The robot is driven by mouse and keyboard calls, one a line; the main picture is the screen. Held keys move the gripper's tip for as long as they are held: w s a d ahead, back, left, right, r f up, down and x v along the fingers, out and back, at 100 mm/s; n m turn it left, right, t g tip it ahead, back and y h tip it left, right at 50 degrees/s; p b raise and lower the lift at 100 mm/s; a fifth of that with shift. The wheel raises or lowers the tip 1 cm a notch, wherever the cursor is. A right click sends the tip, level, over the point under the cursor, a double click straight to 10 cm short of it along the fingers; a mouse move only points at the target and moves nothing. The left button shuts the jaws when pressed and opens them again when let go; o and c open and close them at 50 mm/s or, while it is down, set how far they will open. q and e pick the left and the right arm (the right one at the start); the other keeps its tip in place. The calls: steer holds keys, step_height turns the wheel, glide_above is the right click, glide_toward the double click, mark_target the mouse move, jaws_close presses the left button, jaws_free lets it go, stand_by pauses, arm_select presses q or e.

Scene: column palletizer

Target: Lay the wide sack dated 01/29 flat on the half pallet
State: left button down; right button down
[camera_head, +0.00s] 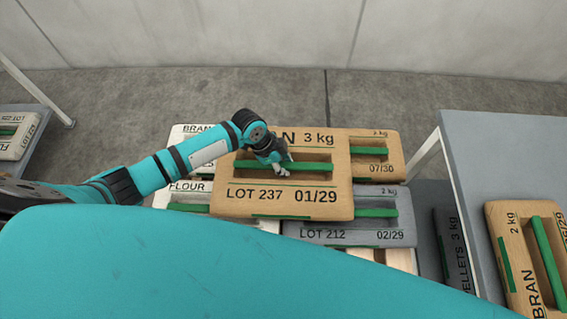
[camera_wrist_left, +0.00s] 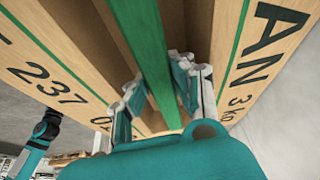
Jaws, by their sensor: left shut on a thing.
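The wide tan sack marked BRAN 3 kg, LOT 237, 01/29 (camera_head: 300,182) is in the middle of the head view, with its label face up and roughly level. My left gripper (camera_head: 280,168) is shut on its green handle bar, which also shows between the fingers in the left wrist view (camera_wrist_left: 151,50). The sack looks larger than the sacks around it and covers parts of them; it appears held above them, but the gap is hard to judge. Pale wooden slats of the half pallet (camera_head: 402,260) show below the grey sack. My right gripper is not in view.
Around the held sack lie a tan 07/30 sack (camera_head: 377,158), a grey LOT 212 02/29 sack (camera_head: 345,225), a FLOUR sack (camera_head: 185,188) and a pale BRAN sack (camera_head: 182,141). A grey table (camera_head: 500,150) at right bears another BRAN sack (camera_head: 515,260). Floor behind is clear.

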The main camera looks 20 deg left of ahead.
arm_select(q)
steer(key=shift+w+d+f, duration=0.2)
steer(key=shift+w, duration=0.1)
steer(key=c, duration=1.6)
jaws_free()
steer(key=shift+s+a+f, duration=0.15)
steer(key=shift+s+f, duration=0.15)
steer(key=shift+f, duration=0.05)
steer(key=o, duration=0.4)
steer(key=shift+s+r, duration=0.1)
steer(key=shift+o, duration=0.2)
steer(key=shift+r, duration=0.1)
steer(key=v, duration=1.3)
steer(key=shift+d+p, duration=0.2)
steer(key=shift+p, duration=0.25)
